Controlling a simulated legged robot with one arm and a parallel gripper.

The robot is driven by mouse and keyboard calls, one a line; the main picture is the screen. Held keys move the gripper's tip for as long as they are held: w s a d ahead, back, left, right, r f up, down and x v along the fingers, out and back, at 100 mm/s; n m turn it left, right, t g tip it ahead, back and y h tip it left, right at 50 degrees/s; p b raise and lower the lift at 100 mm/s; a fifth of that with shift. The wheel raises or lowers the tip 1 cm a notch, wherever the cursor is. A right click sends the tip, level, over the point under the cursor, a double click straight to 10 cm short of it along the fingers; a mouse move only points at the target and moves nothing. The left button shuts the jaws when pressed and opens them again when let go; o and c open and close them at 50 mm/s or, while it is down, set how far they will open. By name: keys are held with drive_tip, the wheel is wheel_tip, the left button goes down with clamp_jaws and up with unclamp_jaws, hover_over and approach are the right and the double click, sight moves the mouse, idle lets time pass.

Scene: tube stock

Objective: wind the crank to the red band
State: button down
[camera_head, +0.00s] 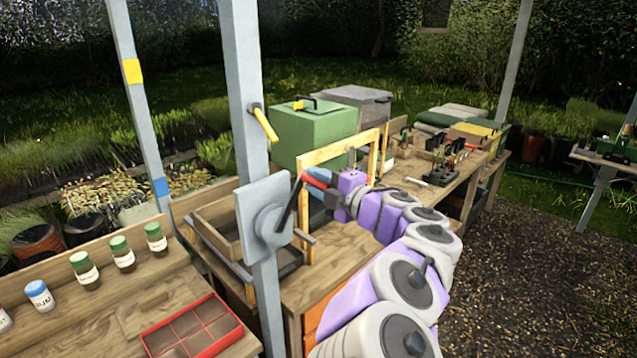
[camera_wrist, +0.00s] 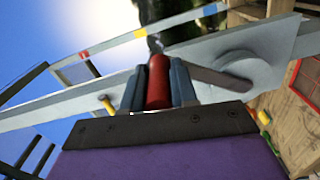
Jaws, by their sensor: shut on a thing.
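The crank has a grey round hub (camera_head: 272,224) on a plate fixed to the near grey post. Its dark crank arm (camera_head: 288,207) slopes up and right from the hub to a red handle (camera_head: 316,178). My gripper (camera_head: 322,186) is shut on this handle; in the wrist view the red handle (camera_wrist: 158,82) stands between the two blue-grey fingers (camera_wrist: 157,90). The red band (camera_wrist: 84,54) shows only in the wrist view, on the farther post, beyond a yellow band (camera_wrist: 141,33). In the head view that post carries a yellow band (camera_head: 132,71) and a blue band (camera_head: 161,187).
A yellow lever (camera_head: 264,123) sticks out of the near post above the crank. A wooden bench with a tray (camera_head: 212,237) and a wooden frame (camera_head: 338,148) stand close behind. Jars (camera_head: 122,254) and a red divided box (camera_head: 205,349) are at lower left. Gravel (camera_head: 530,270) lies clear at right.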

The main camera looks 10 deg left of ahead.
drive_tip(key=shift+a+r, duration=0.1)
drive_tip(key=c, duration=1.2)
unclamp_jaws()
drive_tip(key=shift+s+r, duration=0.1)
drive_tip(key=shift+s, duration=0.15)
drive_tip(key=shift+o, duration=0.7)
drive_tip(key=shift+s, duration=0.15)
drive_tip(key=shift+o, duration=0.9)
drive_tip(key=shift+w, duration=0.25)
drive_tip(key=shift+s, duration=0.15)
drive_tip(key=p+v, duration=0.2)
drive_tip(key=v, duration=1.5)
drive_tip(key=shift+d+f, duration=0.25)
